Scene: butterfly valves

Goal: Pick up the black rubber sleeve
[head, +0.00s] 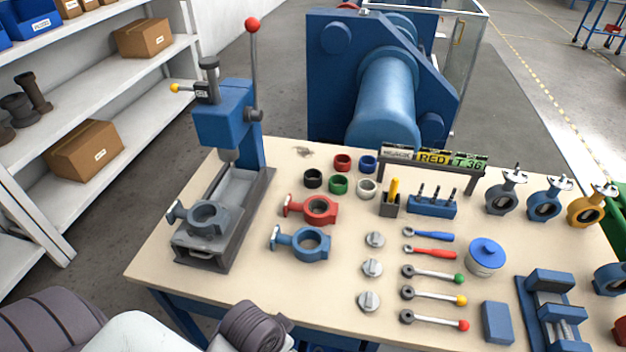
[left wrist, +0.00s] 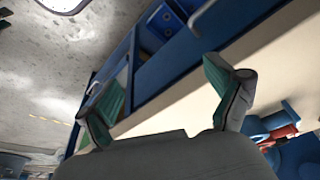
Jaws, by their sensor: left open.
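The black rubber sleeve (head: 313,178) is a short dark ring standing on the bench top in the head view, at the left front of a small group of rings. A green ring (head: 338,184) is close to its right and a red ring (head: 342,162) is behind it. My left gripper (left wrist: 158,92) shows in the left wrist view with its two green-padded fingers spread apart and nothing between them. The sleeve cannot be made out in that view. My right gripper is in neither view.
A blue press (head: 226,125) stands left of the sleeve, holding a grey valve body. Red (head: 318,209) and blue (head: 309,244) valve bodies lie in front. A blue ring (head: 368,163) and white ring (head: 366,188) sit to the right. A sign rack (head: 430,162) stands farther right.

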